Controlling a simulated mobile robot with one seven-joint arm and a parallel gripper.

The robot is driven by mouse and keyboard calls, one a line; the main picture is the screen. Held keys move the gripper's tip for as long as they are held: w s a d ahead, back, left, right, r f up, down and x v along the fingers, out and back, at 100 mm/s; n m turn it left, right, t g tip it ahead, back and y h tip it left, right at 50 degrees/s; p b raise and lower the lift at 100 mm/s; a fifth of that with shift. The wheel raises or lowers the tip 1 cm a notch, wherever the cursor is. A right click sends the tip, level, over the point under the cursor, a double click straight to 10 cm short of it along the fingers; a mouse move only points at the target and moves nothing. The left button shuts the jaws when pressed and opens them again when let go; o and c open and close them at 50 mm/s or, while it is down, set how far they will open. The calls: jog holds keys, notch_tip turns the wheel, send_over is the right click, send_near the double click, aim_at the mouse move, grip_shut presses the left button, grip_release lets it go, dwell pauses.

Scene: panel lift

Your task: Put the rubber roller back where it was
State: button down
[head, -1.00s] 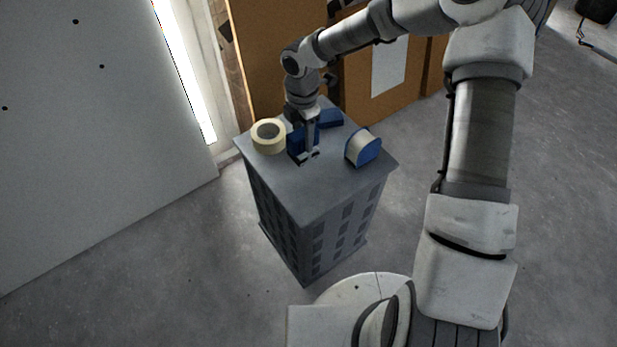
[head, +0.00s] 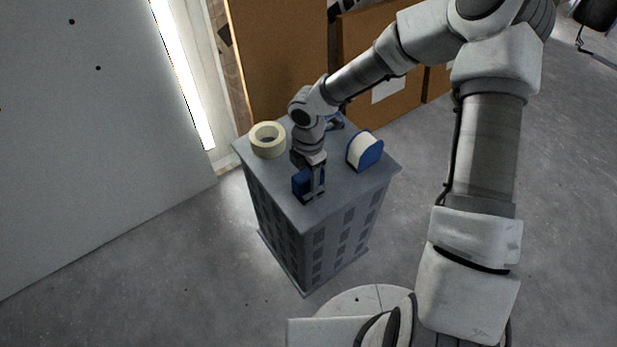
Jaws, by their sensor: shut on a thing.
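My gripper (head: 311,196) points down over the near part of the grey cabinet's top (head: 348,192). It is shut on a small blue and dark thing, which I take to be the rubber roller (head: 301,182). The roller shows at the left of the jaws, and the fingers and wrist hide much of it. It is low over the top; I cannot tell whether it touches the surface.
A cream tape roll (head: 267,140) lies at the cabinet top's left corner. Another blue thing (head: 336,123) is behind my wrist, partly hidden. Brown boards (head: 285,60) stand behind the cabinet.

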jog(key=shift+c, duration=1.8)
grip_release()
notch_tip(320, 180, up, 12)
jog(key=p, duration=0.4)
